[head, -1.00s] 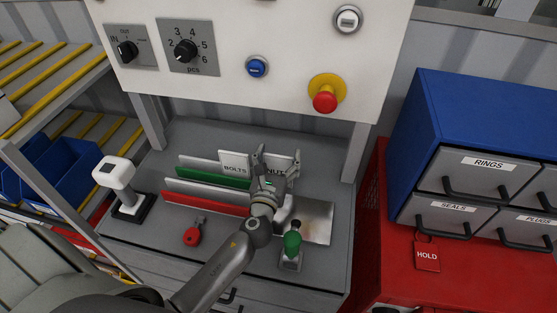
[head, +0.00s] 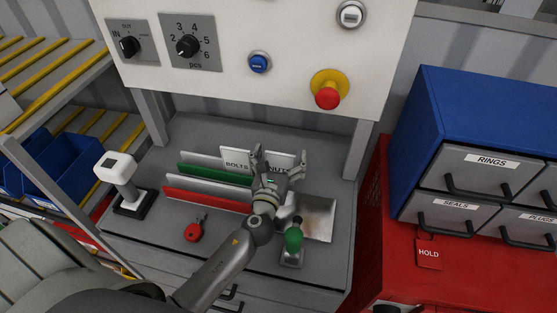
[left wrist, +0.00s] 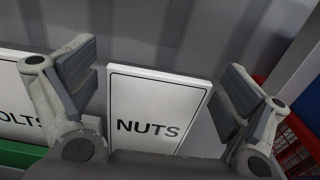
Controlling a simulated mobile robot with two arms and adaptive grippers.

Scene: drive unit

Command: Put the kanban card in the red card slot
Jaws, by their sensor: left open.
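The white NUTS card (head: 281,166) stands upright at the back of the bench, partly hidden by my gripper; it shows large and slightly tilted in the left wrist view (left wrist: 155,105). A white BOLTS card (head: 236,163) stands beside it on the left. The red card slot (head: 205,200) is a long low strip at the front of the row, with no card seen in it. My left gripper (head: 280,158) is open, its fingers on either side of the NUTS card; in the left wrist view (left wrist: 157,84) gaps show between fingers and card. My right gripper is not in view.
A green strip (head: 212,174) lies behind the red one. A red-handled item (head: 194,231), a green-knobbed lever (head: 293,240) and a white-topped device (head: 116,169) stand on the bench. The control panel (head: 220,85) overhangs the back. A blue drawer cabinet (head: 490,105) is at right.

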